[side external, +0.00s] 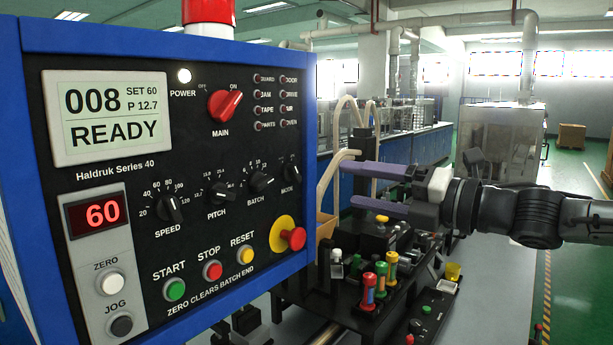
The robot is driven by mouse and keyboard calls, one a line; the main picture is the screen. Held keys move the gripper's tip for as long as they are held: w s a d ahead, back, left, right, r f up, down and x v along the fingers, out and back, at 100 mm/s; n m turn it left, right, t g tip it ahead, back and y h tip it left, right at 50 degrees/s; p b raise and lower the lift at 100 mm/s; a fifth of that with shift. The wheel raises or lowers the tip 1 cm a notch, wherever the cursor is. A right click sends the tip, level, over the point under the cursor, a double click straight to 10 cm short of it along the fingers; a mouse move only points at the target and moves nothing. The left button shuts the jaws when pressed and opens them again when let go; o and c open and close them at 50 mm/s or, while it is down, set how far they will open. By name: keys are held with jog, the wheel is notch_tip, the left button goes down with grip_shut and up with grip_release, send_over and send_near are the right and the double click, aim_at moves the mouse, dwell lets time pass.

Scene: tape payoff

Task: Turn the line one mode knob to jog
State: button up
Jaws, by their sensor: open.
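The small black MODE knob (292,174) is at the right end of the knob row on the black control panel (215,250), above its MODE label. Its pointer looks roughly upright, but its position marks are too small to read. No line number is readable on the panel. My gripper (354,186) is to the right of the panel, with its two purple fingers pointing left toward it. The fingers are apart, one above the other, with nothing between them. In the picture they are a short way right of the knob and do not touch it.
The BATCH knob (261,182) is just left of the MODE knob. A red stop button (296,238) on a yellow ring sticks out below. The panel's blue frame (309,130) edges the right side. Cream tubes (329,180) and black machinery with coloured cylinders (368,285) lie near the fingers.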

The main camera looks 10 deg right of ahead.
aim_at(298, 174)
jog(key=x, duration=1)
jog(key=shift+w+a, duration=0.15)
jog(key=shift+w, duration=0.05)
grip_shut()
